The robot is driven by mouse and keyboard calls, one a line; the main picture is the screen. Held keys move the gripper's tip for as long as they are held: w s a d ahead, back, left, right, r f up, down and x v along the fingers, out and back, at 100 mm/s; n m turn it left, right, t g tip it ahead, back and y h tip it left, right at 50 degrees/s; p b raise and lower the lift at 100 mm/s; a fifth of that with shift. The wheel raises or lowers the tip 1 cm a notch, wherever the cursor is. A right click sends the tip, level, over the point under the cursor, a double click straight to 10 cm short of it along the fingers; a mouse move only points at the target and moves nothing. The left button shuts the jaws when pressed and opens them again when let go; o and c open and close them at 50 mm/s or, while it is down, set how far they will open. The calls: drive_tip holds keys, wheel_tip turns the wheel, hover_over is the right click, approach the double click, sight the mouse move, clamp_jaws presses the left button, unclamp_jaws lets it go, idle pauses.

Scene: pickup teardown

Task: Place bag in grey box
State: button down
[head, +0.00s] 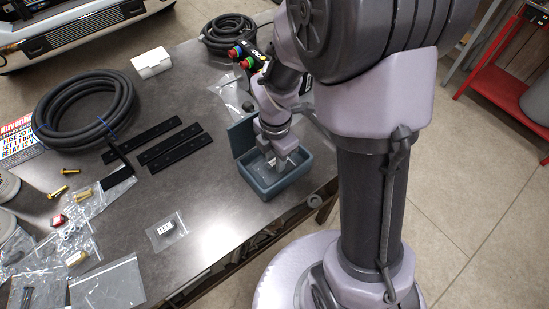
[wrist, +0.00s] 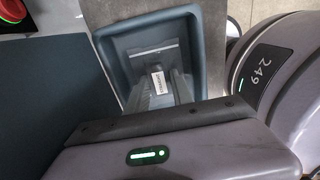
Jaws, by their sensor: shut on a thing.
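The grey box (head: 268,194) is a blue-grey open box near the table's right edge, with its lid (head: 241,137) standing up on the left side. My gripper (head: 277,166) points down into the box and is shut on a bag. The bag (wrist: 150,68) is clear plastic with a white printed label, and in the wrist view it lies within the outline of the box (wrist: 103,52). My fingers cover part of the bag. I cannot tell whether the bag touches the box floor.
Another clear labelled bag (head: 167,231) lies on the table (head: 215,235) at the front. A black coiled hose (head: 84,112), dark bars (head: 170,150), a white carton (head: 152,63) and several hardware bags lie to the left. The table's edge is close to the box.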

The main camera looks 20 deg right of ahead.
drive_tip(key=c, duration=1.1)
unclamp_jaws()
drive_tip(key=shift+f, duration=0.1)
wheel_tip(320, 180, up, 12)
drive_tip(key=p, duration=0.5)
drive_tip(key=s+a+r+m+t+y, duration=0.1)
drive_tip(key=s+r+m, duration=0.5)
drive_tip(key=m, duration=0.7)
drive_tip(key=s+a+r+m+t+y, duration=0.1)
drive_tip(key=s+a+r+m+t, duration=0.2)
drive_tip(key=s+r+m, duration=0.4)
drive_tip(key=r+m+t, duration=0.1)
drive_tip(key=r+m, duration=0.1)
drive_tip(key=m, duration=0.4)
drive_tip(key=shift+t, duration=0.4)
